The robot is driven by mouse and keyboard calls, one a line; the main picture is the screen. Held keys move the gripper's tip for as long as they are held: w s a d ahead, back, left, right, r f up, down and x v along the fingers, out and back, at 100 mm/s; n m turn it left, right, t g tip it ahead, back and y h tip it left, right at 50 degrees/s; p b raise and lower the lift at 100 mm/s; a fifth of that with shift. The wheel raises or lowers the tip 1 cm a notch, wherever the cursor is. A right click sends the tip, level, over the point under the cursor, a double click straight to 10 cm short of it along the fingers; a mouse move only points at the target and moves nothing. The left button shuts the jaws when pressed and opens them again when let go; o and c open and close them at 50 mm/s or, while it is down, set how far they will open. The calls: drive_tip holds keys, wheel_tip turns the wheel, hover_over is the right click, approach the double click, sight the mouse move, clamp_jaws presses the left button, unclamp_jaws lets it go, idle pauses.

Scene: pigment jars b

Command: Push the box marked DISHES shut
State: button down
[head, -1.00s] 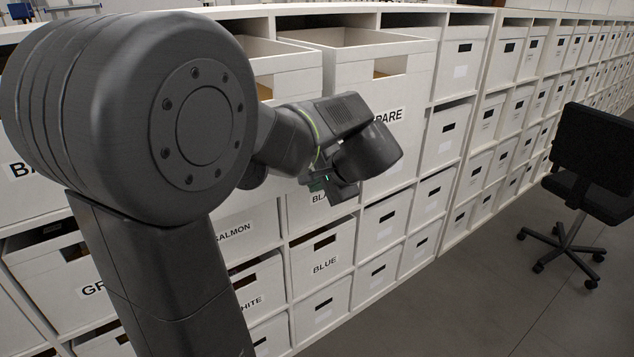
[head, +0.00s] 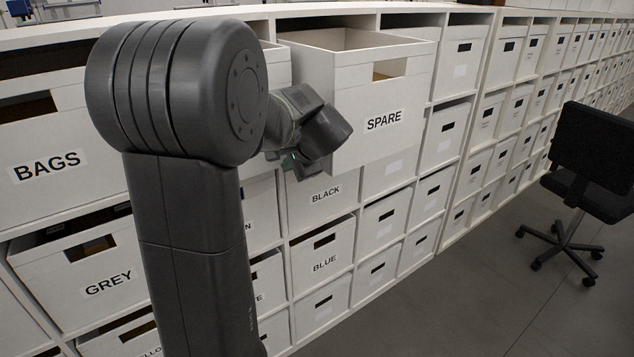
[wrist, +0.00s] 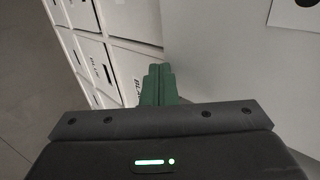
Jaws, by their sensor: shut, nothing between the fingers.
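No label reading DISHES shows in either view. A white box (head: 277,62) between the BAGS box and the SPARE box is mostly behind my arm, and its label is hidden. The white SPARE box (head: 400,90) stands pulled out from the shelf, its open top showing. My gripper (head: 293,163) is beside the SPARE box's left side, above the BLACK box. In the wrist view its green fingers (wrist: 158,85) are together and empty. A large pale surface (wrist: 225,60) is right of them; I cannot tell which box it belongs to.
The BAGS box (head: 60,150) and GREY box (head: 95,275) are at the left. The BLACK box (head: 325,190) and BLUE box (head: 323,262) are below SPARE. A black office chair (head: 590,165) stands at the right on clear grey floor (head: 440,310).

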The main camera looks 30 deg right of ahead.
drive_tip(key=w, duration=0.2)
drive_tip(key=w+p, duration=0.1)
drive_tip(key=w, duration=0.4)
drive_tip(key=shift+w+a, duration=0.3)
drive_tip(key=shift+w, duration=0.05)
